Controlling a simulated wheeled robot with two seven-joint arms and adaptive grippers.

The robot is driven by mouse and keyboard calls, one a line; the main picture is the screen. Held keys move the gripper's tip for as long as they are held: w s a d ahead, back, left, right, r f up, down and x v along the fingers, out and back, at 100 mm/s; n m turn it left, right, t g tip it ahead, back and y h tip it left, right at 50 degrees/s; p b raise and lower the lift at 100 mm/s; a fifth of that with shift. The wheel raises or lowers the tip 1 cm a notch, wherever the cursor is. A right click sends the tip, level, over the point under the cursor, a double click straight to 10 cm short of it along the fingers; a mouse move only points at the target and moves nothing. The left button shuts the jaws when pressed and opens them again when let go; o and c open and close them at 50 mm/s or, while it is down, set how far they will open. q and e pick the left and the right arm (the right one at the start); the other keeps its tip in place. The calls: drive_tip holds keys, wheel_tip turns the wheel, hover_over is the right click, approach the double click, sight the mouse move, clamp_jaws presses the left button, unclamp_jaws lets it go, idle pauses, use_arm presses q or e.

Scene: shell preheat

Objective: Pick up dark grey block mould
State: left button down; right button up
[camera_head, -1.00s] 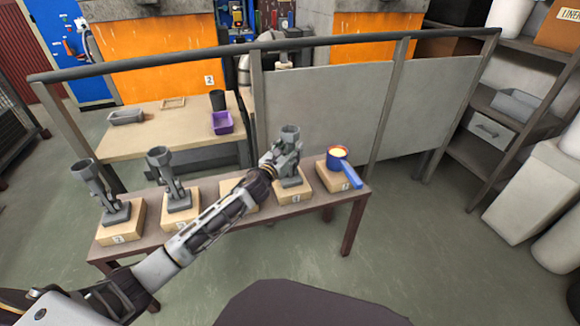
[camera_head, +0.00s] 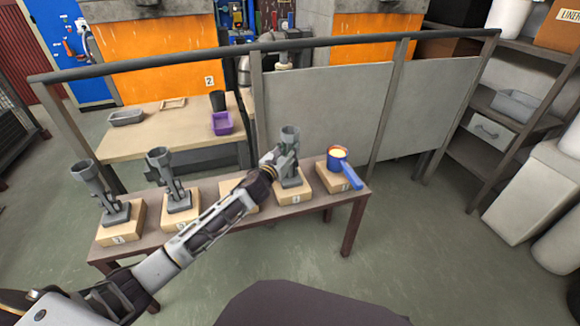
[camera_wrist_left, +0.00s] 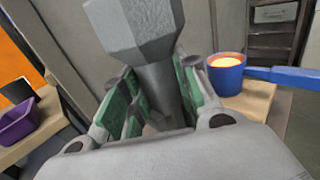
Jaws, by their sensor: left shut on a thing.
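A dark grey block mould (camera_head: 290,134) with a faceted cup-like top stands upright on a wooden block, fourth from the left on the low brown table. In the left wrist view the mould (camera_wrist_left: 135,25) rises between the green-padded fingers. My left gripper (camera_head: 285,158) comes in from the left and is shut on the mould's narrower stem below the top; it also shows in the left wrist view (camera_wrist_left: 160,105). The fingers hide part of the stem. Two similar grey pieces (camera_head: 87,180) (camera_head: 160,165) stand on blocks to the left. My right gripper is not in view.
A blue ladle (camera_head: 342,164) with glowing contents sits on the block just right of the held mould, its handle pointing front right. A grey panel fence (camera_head: 325,100) stands close behind the table. A purple bin (camera_head: 222,123) lies on the bench beyond.

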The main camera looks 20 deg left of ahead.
sight(287, 144)
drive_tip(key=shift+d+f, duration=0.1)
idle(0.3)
use_arm(q)
drive_tip(key=shift+r, duration=0.25)
drive_tip(key=shift+r+p, duration=0.45)
drive_tip(key=shift+r, duration=0.1)
drive_tip(key=shift+r+p, duration=0.4)
drive_tip(key=shift+r, duration=0.5)
wheel_tip(287, 144, up, 5)
drive_tip(key=shift+f+p, duration=0.1)
drive_tip(key=shift+p, duration=1)
drive_tip(key=shift+r+p, duration=0.35)
drive_tip(key=shift+r, duration=0.6)
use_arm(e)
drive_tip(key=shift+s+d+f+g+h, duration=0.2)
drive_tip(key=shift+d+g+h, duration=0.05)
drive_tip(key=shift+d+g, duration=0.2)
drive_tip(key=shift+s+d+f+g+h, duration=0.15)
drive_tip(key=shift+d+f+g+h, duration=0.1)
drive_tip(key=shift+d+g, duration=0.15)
use_arm(q)
drive_tip(key=shift+f, duration=0.15)
